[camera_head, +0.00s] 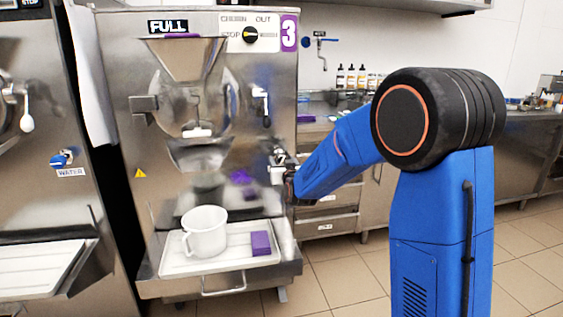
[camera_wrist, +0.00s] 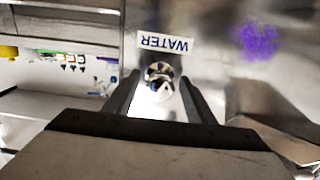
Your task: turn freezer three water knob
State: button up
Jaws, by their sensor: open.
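Freezer three (camera_head: 215,110) is the steel machine with the purple 3 label. Its water knob (camera_wrist: 160,84) shows in the wrist view as a small round dark and metallic part beside the upside-down WATER label (camera_wrist: 165,42). My gripper (camera_wrist: 160,78) is open, with one finger to each side of the knob. Whether either finger touches the knob cannot be told. In the head view my gripper (camera_head: 283,166) is at the right part of the freezer's front, and it largely hides the knob there.
A white mug (camera_head: 205,232) and a purple block (camera_head: 261,243) are on the freezer's white tray (camera_head: 178,262). Another freezer (camera_head: 40,120) with its own blue water knob (camera_head: 62,158) stands at the left. A counter with bottles (camera_head: 351,77) is behind. Floor is clear at the right.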

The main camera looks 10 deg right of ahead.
jog(key=shift+w, duration=0.15)
jog(key=c, duration=1)
jog(key=shift+m, duration=0.3)
jog(key=m, duration=0.5)
jog(key=shift+m, duration=0.3)
jog(key=m, duration=0.6)
jog(key=shift+a, duration=0.1)
jog(key=shift+m, duration=0.3)
